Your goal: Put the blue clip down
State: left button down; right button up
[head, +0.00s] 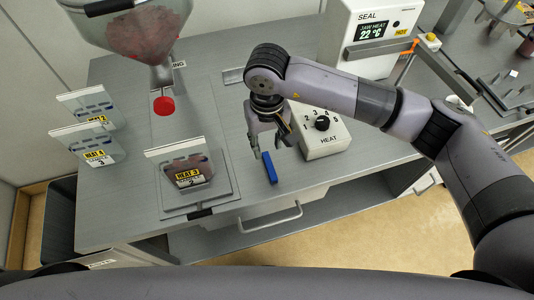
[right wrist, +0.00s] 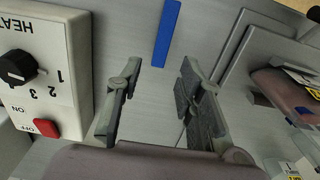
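The blue clip (head: 269,167) is a short straight bar and appears to lie on the grey bench top near its front edge. It also shows in the right wrist view (right wrist: 166,33), beyond the fingertips and in line with the gap between them. My right gripper (head: 272,145) is open and empty above the bench, just behind the clip in the head view. In the right wrist view the two fingers (right wrist: 160,75) stand apart, with bare bench between them. My left gripper is not in view.
A white heat control box (head: 323,133) with a black dial stands right beside my right gripper. A bag labelled HEAT 3 (head: 183,170) is on a grey plate to the left. Two more labelled bags (head: 92,105) (head: 86,146) stand farther left. The sealer (head: 372,38) is behind.

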aim_at(267, 158)
notch_tip(267, 158, up, 6)
jog(key=b, duration=0.1)
jog(key=shift+r+b, duration=0.25)
jog(key=shift+b, duration=0.1)
jog(key=shift+f, duration=0.1)
